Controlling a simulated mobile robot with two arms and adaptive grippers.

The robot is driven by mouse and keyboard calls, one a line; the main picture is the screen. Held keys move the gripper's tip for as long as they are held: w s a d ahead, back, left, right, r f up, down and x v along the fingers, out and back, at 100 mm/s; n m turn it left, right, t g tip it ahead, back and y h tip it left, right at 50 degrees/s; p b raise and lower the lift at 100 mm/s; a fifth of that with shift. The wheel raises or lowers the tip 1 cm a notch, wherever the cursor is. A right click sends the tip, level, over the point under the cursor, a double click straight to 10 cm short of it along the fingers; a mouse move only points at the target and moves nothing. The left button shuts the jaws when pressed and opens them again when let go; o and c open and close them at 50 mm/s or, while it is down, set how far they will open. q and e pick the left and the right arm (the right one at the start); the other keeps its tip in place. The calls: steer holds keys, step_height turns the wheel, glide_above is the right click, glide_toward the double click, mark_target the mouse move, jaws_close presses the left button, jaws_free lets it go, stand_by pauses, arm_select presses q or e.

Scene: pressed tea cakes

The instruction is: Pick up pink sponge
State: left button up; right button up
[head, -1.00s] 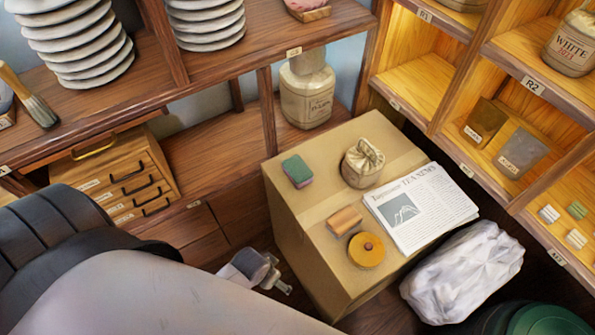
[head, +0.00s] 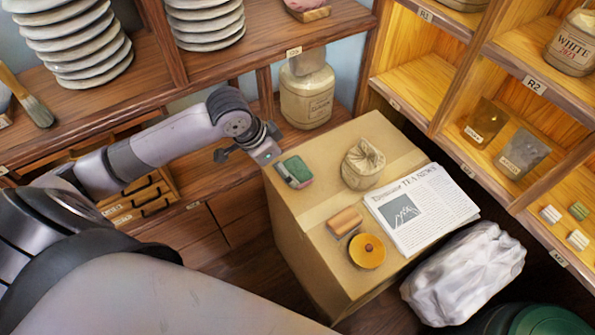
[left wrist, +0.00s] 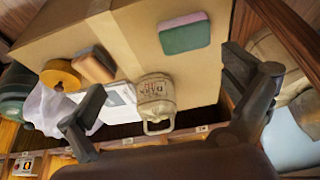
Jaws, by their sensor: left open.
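My right gripper is not in view.
Also on the box are a tied cloth bag (head: 362,165), a newspaper (head: 425,210), an orange-brown block (head: 345,221) and a yellow disc (head: 367,251). A white plastic bundle (head: 463,275) is at right. A jar (head: 307,98) stands on the shelf behind. A pink item (head: 307,5) sits high up.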

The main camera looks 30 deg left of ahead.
arm_select(q)
steer(key=w+a+r, duration=0.2)
steer(key=a, duration=0.1)
glide_toward(297, 168)
steer(key=shift+n, duration=0.3)
steer(key=x, duration=0.4)
steer(key=shift+s+d+f+b, duration=0.25)
steer(key=shift+s+f+b, duration=0.05)
steer(key=shift+f, duration=0.15)
steer(key=shift+w+x, duration=0.2)
steer(key=shift+x, duration=1.15)
steer(key=shift+w+x, duration=0.15)
steer(key=shift+x, duration=1.2)
steer(key=shift+r, duration=0.1)
steer(key=shift+a, duration=0.1)
steer(key=c, duration=0.8)
steer(key=shift+c, duration=0.2)
steer(key=shift+r, duration=0.1)
